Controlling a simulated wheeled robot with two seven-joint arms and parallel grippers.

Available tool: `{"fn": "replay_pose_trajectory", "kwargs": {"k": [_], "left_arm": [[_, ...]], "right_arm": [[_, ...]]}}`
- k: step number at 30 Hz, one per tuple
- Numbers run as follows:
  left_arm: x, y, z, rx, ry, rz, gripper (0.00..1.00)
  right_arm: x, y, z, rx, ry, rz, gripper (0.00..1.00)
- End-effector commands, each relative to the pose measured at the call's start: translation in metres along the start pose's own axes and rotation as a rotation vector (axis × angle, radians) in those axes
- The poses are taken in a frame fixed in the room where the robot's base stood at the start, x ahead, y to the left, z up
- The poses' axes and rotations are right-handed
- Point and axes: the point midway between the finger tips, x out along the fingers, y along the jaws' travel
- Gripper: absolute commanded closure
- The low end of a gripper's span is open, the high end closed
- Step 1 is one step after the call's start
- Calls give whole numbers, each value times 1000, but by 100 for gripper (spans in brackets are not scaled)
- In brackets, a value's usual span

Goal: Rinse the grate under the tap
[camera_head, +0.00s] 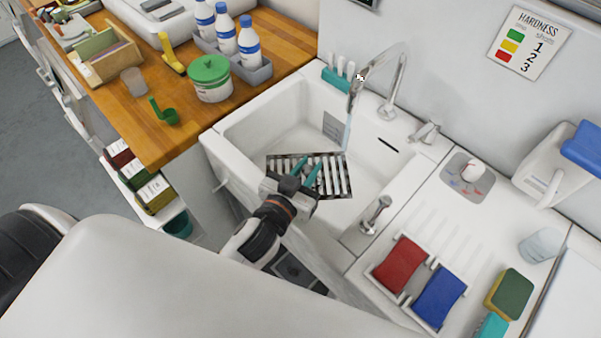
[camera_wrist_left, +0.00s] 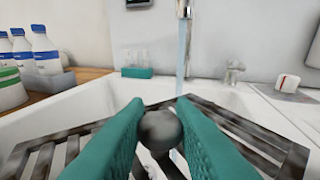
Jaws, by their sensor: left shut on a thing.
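The grate (camera_head: 338,176) is a dark metal slatted rack, held level over the white sink basin (camera_head: 258,128). My left gripper (camera_head: 308,176) is shut on its round grey knob (camera_wrist_left: 160,130), between the teal fingers (camera_wrist_left: 160,142) in the left wrist view. The tap (camera_head: 392,85) is a curved chrome spout at the back of the sink. A stream of water (camera_head: 347,134) runs from it and meets the grate's far right edge in the head view. In the left wrist view the stream (camera_wrist_left: 183,50) drops behind the fingers, where its lower end is hidden. My right gripper is not in view.
A wooden counter (camera_head: 130,115) at left holds a green-lidded tub (camera_head: 210,80) and white bottles (camera_head: 249,45). The basin around the grate is clear.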

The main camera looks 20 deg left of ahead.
Motion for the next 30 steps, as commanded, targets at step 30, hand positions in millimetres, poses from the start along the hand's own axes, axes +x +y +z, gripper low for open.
{"fn": "replay_pose_trajectory", "kwargs": {"k": [30], "left_arm": [[101,-7,-4,-1,-4,0,100]], "right_arm": [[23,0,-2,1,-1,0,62]]}}
